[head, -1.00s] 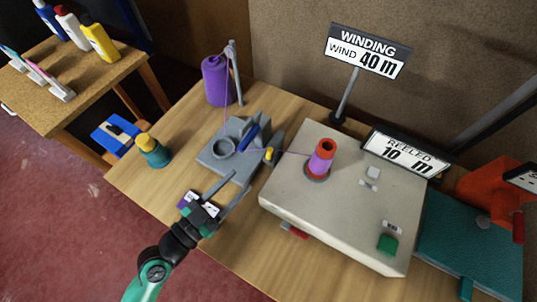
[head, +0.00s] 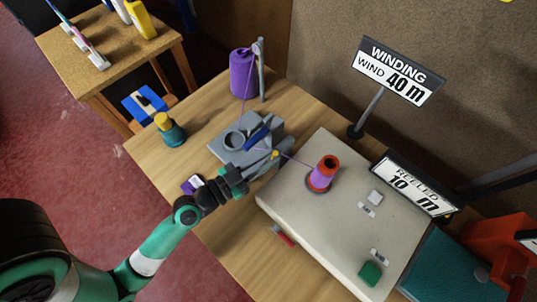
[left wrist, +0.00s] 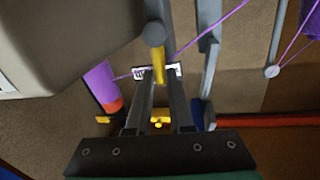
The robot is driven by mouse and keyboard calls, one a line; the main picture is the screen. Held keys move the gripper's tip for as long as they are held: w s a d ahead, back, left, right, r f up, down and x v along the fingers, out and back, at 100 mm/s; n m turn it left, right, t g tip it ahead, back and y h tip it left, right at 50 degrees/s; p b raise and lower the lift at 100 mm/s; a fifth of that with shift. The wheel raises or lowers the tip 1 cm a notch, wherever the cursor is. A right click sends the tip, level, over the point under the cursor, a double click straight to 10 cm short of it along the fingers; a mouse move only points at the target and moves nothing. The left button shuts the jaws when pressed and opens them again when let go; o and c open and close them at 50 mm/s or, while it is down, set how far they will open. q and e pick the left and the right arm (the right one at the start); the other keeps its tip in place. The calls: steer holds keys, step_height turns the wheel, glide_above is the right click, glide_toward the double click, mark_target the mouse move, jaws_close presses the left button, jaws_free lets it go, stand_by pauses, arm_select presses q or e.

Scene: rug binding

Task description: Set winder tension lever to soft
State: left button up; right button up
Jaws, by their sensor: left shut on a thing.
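The grey tension unit (head: 232,142) stands on the wooden table left of the beige winder (head: 318,226). Its yellow-tipped lever (head: 275,154) is at the unit's right side. My left gripper (head: 266,161) reaches that side from the lower left. In the left wrist view its fingers (left wrist: 160,80) are shut on the yellow lever (left wrist: 159,66), with a dark round knob above it. White marked scale strips (left wrist: 141,73) show beside the fingertips; their wording is too small to read. Purple yarn runs past the lever to the red bobbin (head: 325,172). My right gripper is out of view.
A purple yarn cone (head: 242,74) stands behind the unit, and a teal bottle (head: 171,131) to its left. The "WIND 40 m" sign (head: 397,72) and "REELED 10 m" sign (head: 413,184) stand behind the winder. A green button (head: 370,273) is on the winder's front right.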

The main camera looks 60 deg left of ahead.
arm_select(q)
jaws_close()
steer(key=shift+s+a+f+n+t+y+b, duration=0.2)
steer(key=shift+a+n+b, duration=0.35)
steer(key=shift+n+b, duration=0.8)
steer(key=shift+s+a+f+n+t+y+b, duration=0.15)
steer(key=shift+a+n+t+b, duration=0.3)
steer(key=shift+n+b, duration=0.9)
steer(key=shift+a+f+n+t+y+b, duration=0.2)
steer(key=shift+a+n+b, duration=0.6)
steer(key=shift+n, duration=0.9)
steer(key=shift+d, duration=0.15)
steer(key=shift+f, duration=0.1)
